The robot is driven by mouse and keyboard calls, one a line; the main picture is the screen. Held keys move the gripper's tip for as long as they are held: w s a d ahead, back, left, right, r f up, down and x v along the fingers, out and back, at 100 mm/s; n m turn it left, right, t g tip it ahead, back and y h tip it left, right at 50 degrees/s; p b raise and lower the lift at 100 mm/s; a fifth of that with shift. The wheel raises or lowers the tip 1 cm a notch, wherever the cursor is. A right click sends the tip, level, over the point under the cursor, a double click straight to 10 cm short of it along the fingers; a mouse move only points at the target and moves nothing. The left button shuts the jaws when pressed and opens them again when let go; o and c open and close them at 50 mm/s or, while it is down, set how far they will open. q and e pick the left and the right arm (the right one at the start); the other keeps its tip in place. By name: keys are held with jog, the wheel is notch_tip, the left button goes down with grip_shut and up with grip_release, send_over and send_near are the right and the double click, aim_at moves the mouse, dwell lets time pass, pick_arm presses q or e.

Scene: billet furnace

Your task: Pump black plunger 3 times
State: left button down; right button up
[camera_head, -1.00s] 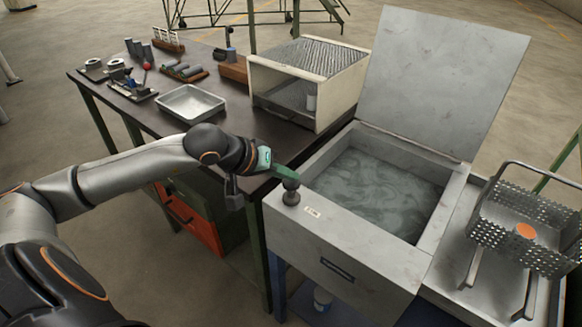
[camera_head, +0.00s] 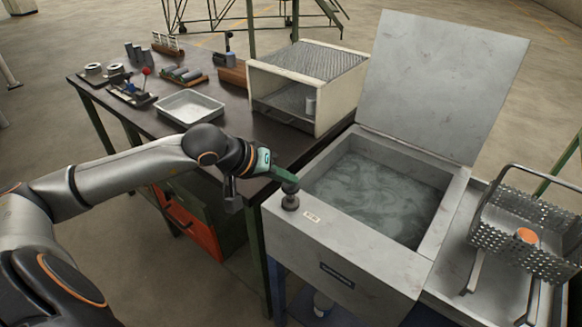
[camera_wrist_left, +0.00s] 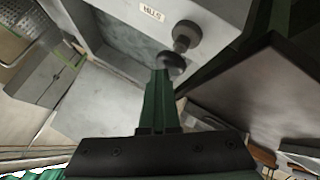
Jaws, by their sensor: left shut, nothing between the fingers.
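The black plunger (camera_head: 290,201) stands upright on the near left corner of the grey tank's top. In the left wrist view its round black knob (camera_wrist_left: 171,65) shows, with its wider base beyond. My left gripper (camera_head: 292,181) is shut and empty, with its green fingers over the plunger's knob. In the left wrist view the closed fingertips (camera_wrist_left: 161,74) are right at the knob's edge; I cannot tell whether they touch it. The fingers partly hide the knob in the head view. My right gripper is not in view.
The grey tank (camera_head: 345,258) holds murky liquid, and its lid (camera_head: 440,85) stands open behind. A perforated basket (camera_head: 520,225) is at the right. The dark workbench (camera_head: 235,135) holds a metal tray (camera_head: 190,107), a mesh-topped box (camera_head: 283,117) and small parts.

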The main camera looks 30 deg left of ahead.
aim_at(286, 188)
pick_arm(q)
jog(key=shift+r+p, duration=1.25)
jog(key=shift+r, duration=1.5)
dwell(0.3)
